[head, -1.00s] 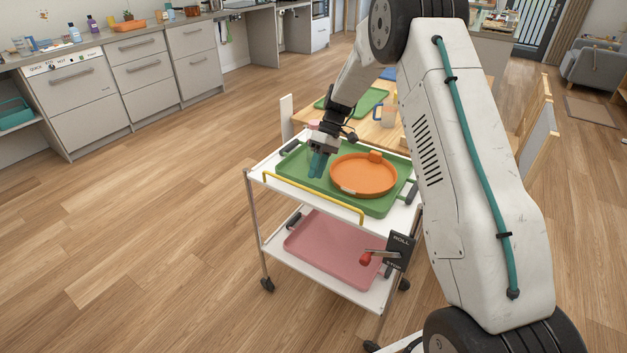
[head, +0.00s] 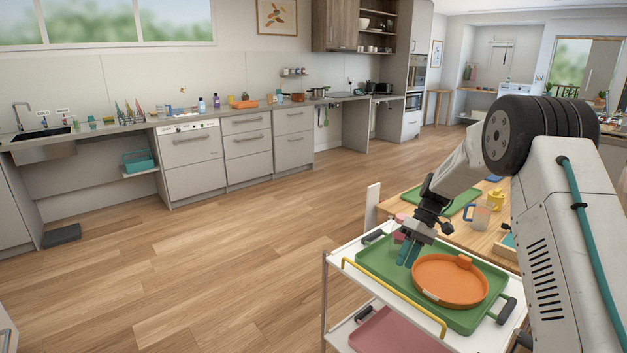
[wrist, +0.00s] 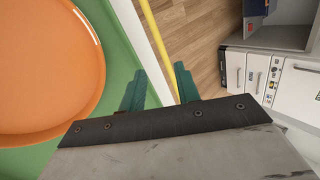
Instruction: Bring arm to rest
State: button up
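My arm reaches out from the right in the head view. My gripper (head: 408,255) hangs over the left part of the green tray (head: 375,265) on the cart's top shelf, beside the round orange tray (head: 450,281). Its teal fingers point down. In the wrist view my gripper (wrist: 158,84) has its two fingers apart with nothing between them. The orange tray (wrist: 45,70) lies to the left there, and the green tray's edge shows behind the left finger.
The white cart (head: 340,256) has a yellow rail (head: 395,297) and a pink tray (head: 395,333) below. Behind it is a wooden table (head: 483,238) with a clear jug (head: 478,217) and a yellow item (head: 496,199). A long counter (head: 215,114) runs along the back.

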jog(key=s, duration=0.1)
jog(key=s+m, duration=0.1)
jog(key=s, duration=0.1)
jog(key=shift+s+f+g, duration=0.1)
jog(key=shift+f+g, duration=0.2)
jog(key=shift+f, duration=0.05)
jog(key=s+a+r+m+t+h, duration=0.1)
jog(key=s+r+t, duration=0.1)
jog(key=s+r, duration=0.5)
jog(key=s+a+r+m+t+h, duration=0.1)
jog(key=s+r, duration=0.6)
jog(key=s, duration=1.1)
jog(key=s+a+r+m+t+h, duration=0.2)
jog(key=s+r, duration=0.6)
jog(key=s, duration=0.5)
jog(key=shift+s+m+t+h, duration=0.35)
jog(key=shift+t+h, duration=0.25)
jog(key=shift+h, duration=0.1)
